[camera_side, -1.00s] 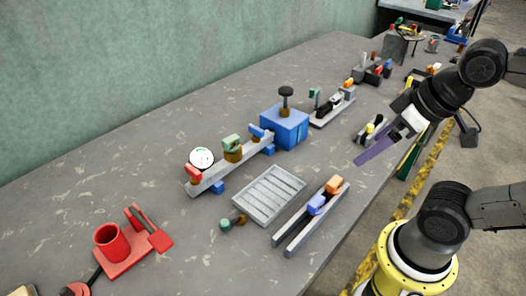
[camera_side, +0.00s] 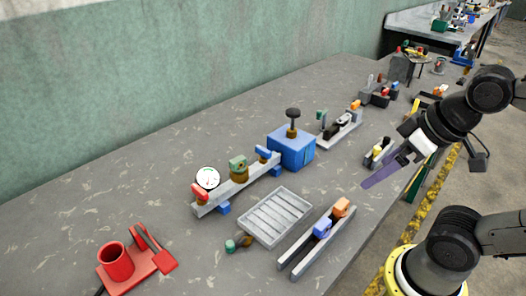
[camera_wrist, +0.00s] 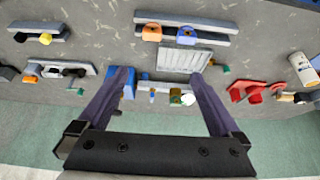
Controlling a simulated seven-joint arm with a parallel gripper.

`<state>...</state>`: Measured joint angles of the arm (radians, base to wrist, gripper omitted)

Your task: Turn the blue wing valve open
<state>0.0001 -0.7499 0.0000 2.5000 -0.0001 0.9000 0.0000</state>
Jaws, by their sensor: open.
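A small blue wing handle (camera_side: 263,152), which looks like the blue wing valve, sits on a grey bar (camera_side: 215,198) just left of the blue box (camera_side: 291,149). The same bar carries a red handle (camera_side: 200,192), a white round gauge (camera_side: 207,178) and a green-topped brass fitting (camera_side: 238,168). My gripper (camera_side: 365,185) hangs over the bench's right side, right of the blue box and apart from the valve. Its long purple fingers are open and empty. In the wrist view my gripper (camera_wrist: 160,76) spreads its fingers, with the bar beyond them.
A ribbed grey tray (camera_side: 275,217) lies in front of the bar. Nearby, a grey rail (camera_side: 301,252) holds blue and orange blocks. A red cup (camera_side: 116,262) stands at front left. Other fixtures line the bench behind. Bare bench lies between my gripper and the blue box.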

